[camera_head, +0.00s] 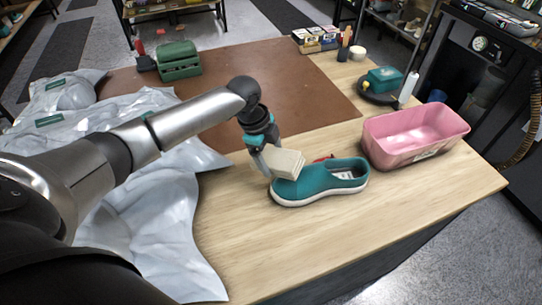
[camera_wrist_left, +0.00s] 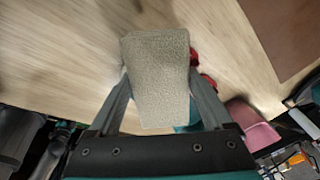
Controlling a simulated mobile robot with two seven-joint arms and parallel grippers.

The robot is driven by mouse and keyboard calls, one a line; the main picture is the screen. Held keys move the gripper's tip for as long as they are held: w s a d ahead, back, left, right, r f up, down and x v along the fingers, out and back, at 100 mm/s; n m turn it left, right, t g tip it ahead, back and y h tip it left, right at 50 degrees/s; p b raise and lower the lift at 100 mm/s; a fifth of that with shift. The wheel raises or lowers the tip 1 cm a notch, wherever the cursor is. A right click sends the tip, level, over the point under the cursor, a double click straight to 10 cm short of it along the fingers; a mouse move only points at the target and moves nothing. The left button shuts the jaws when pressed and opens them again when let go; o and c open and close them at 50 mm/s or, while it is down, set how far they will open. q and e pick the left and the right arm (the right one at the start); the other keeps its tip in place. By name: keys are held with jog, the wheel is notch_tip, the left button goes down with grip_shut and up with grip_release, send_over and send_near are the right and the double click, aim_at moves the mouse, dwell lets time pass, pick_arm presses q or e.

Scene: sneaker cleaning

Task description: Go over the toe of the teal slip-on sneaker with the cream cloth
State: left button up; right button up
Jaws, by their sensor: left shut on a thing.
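The teal slip-on sneaker (camera_head: 322,182) with a white sole stands on the wooden table, its toe to the left and its opening to the right. My left gripper (camera_head: 268,160) is shut on the cream cloth (camera_head: 284,163), a folded block, at the sneaker's toe. The cloth overlaps the top of the toe in the head view; whether it touches cannot be told. In the left wrist view the cloth (camera_wrist_left: 157,78) sits between the fingers and hides most of the sneaker; a bit of teal (camera_wrist_left: 190,127) shows beside it. My right gripper is not in view.
A pink tub (camera_head: 412,138) stands right of the sneaker. A red object (camera_head: 323,158) lies behind the sneaker. Crumpled grey plastic sheeting (camera_head: 150,225) covers the left side. A brown mat (camera_head: 290,75) with a green box (camera_head: 179,61) lies behind. Bare wood is free in front.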

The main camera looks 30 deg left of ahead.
aim_at(274, 170)
pick_arm(q)
jog(key=shift+b+x, duration=0.55)
jog(key=shift+x, duration=0.35)
dwell(0.3)
jog(key=s+p, duration=0.1)
jog(key=s+d+p, duration=0.1)
jog(key=p, duration=0.1)
jog(key=shift+d+r, duration=0.2)
jog(key=shift+d, duration=0.05)
jog(key=shift+s+d+f+p, duration=0.15)
jog(key=shift+s+d+p, duration=0.45)
jog(key=shift+s+p, duration=0.2)
jog(key=shift+s+d+p, duration=0.6)
jog(key=shift+s+p, duration=0.25)
jog(key=shift+p, duration=0.1)
jog(key=shift+s+d+f+p, duration=0.1)
jog(key=shift+s+d+p, duration=0.45)
jog(key=shift+s+p, duration=0.15)
jog(key=shift+w+a+f+b, duration=0.15)
jog(key=shift+w+a+b, duration=0.55)
jog(key=shift+w, duration=0.45)
jog(key=shift+w+a, duration=0.55)
jog(key=shift+a, duration=0.05)
